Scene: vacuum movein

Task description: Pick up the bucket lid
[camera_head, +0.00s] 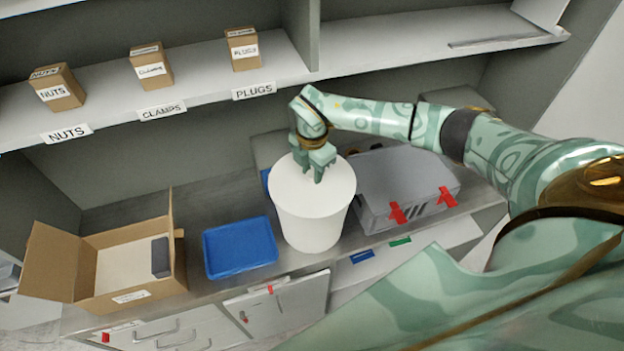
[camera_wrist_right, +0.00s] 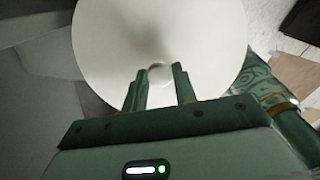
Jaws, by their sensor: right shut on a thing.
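The white bucket (camera_head: 311,222) stands upright on the counter. Its round white lid (camera_head: 335,188) sits on top and fills much of the right wrist view (camera_wrist_right: 205,45). My right gripper (camera_head: 314,172) reaches down onto the lid from above. In the right wrist view its two fingers (camera_wrist_right: 160,78) stand on either side of the small round knob (camera_wrist_right: 160,74) at the lid's middle, shut on it. The lid looks level on the bucket; I cannot tell any gap below it. My left gripper is not in view.
A blue tray (camera_head: 240,248) lies left of the bucket, and an open cardboard box (camera_head: 130,262) stands farther left. A grey case (camera_head: 405,180) with red latches is close on the right. A shelf (camera_head: 205,70) with small labelled boxes runs above and behind.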

